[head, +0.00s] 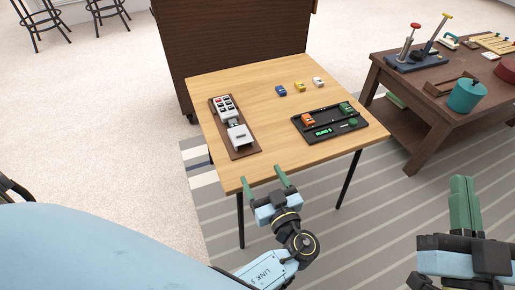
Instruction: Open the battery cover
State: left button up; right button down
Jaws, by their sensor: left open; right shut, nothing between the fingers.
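A pale device lies on a brown mat (247,151) at the left of the wooden table. Its far part is a keypad (225,107) with several dark and red keys. Its near part is a light grey box-like piece (237,136), which may be the battery cover; I cannot tell whether it is open or closed. My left gripper (264,177) is open and empty at the table's front edge, in front of and to the right of the mat, apart from the device. My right gripper (462,180) is shut and empty, well right of the table.
A black tray (350,136) with an orange and a green toy car and a lit green display sits at the table's right. Blue, yellow and white toy cars stand behind it. The table's middle (270,117) is clear. A dark wooden table (415,120) stands at right.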

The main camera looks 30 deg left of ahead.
aim_at(247, 153)
pick_arm(q)
jog(key=b+x, duration=0.1)
jog(key=x, duration=1)
jog(key=shift+w+a, duration=0.15)
jog(key=shift+a, duration=0.1)
pick_arm(e)
jog(key=r+t, duration=0.1)
jog(key=s+r+t, duration=0.1)
jog(key=r+y, duration=0.1)
jog(key=shift+s+t, duration=0.3)
jog(key=shift+t, duration=0.1)
pick_arm(q)
jog(key=shift+c, duration=0.2)
